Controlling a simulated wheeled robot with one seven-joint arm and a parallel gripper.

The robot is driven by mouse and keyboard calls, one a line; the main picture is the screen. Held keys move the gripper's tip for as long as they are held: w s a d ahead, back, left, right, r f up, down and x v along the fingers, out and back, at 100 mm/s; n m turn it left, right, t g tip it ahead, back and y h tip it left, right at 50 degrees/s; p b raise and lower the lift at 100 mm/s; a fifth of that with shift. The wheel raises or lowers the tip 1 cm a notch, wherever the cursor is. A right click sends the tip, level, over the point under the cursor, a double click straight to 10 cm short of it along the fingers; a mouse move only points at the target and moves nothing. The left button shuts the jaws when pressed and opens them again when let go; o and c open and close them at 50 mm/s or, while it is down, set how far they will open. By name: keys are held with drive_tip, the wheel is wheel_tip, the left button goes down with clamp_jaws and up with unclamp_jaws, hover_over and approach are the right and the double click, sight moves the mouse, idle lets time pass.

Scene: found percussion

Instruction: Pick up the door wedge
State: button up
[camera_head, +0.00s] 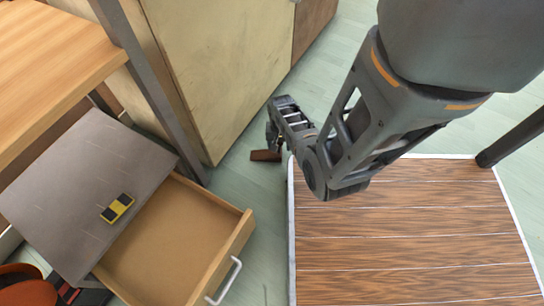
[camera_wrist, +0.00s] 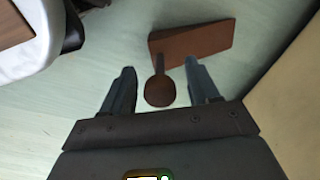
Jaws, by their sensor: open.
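The door wedge (camera_wrist: 192,42) looks like a reddish-brown block with a sloping face. It lies on the pale green floor just ahead of my fingertips in the wrist view. In the head view it shows as a small brown piece (camera_head: 265,155) beside the cabinet base, partly hidden by my arm. My gripper (camera_wrist: 160,68) is open, with nothing held between its fingers. A dark brown spoon-shaped object (camera_wrist: 160,90) shows between the fingers, its narrow end toward the wedge. I cannot tell its height.
A tan cabinet (camera_head: 225,65) stands close to the wedge. A wood-topped table (camera_head: 410,240) with a white edge is on the right. An open drawer (camera_head: 165,250) juts out at lower left, near a grey panel (camera_head: 60,190) bearing a yellow-and-black block (camera_head: 117,208).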

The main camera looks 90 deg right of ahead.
drive_tip(key=shift+f, duration=0.1)
drive_tip(key=shift+c, duration=0.3)
clamp_jaws()
idle(0.4)
